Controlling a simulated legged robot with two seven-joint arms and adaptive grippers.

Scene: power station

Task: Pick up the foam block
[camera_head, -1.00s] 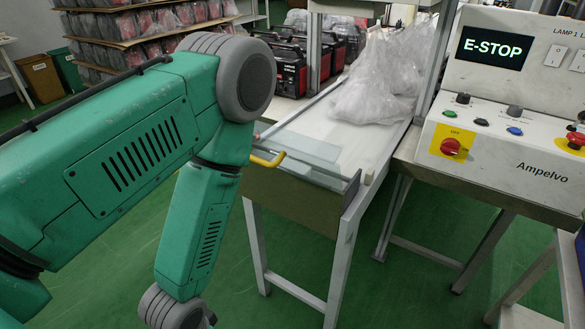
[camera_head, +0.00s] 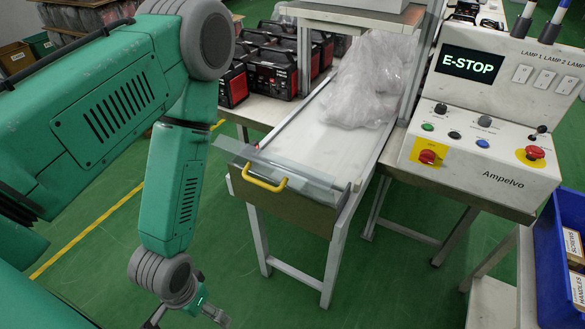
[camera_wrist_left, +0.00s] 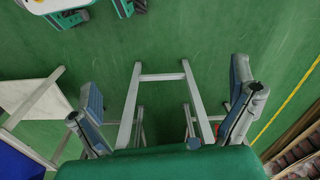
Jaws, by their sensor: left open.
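I cannot make out a foam block in either view. My left gripper (camera_head: 187,314) hangs low at the bottom edge of the head view, in front of and below the packing table, partly cut off. In the left wrist view its two fingers stand wide apart with nothing between them (camera_wrist_left: 166,88), above green floor and grey table legs. Crumpled clear plastic bags (camera_head: 368,80) lie on the white table top (camera_head: 318,140); I cannot tell what is in or behind them. My right gripper is not in view.
A hinged clear panel with a yellow handle (camera_head: 265,184) is at the table's near end. An E-STOP control box (camera_head: 485,150) stands to its right. A blue bin (camera_head: 560,260) is at the far right. Red-black machines (camera_head: 268,70) stand behind. The floor in front is open.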

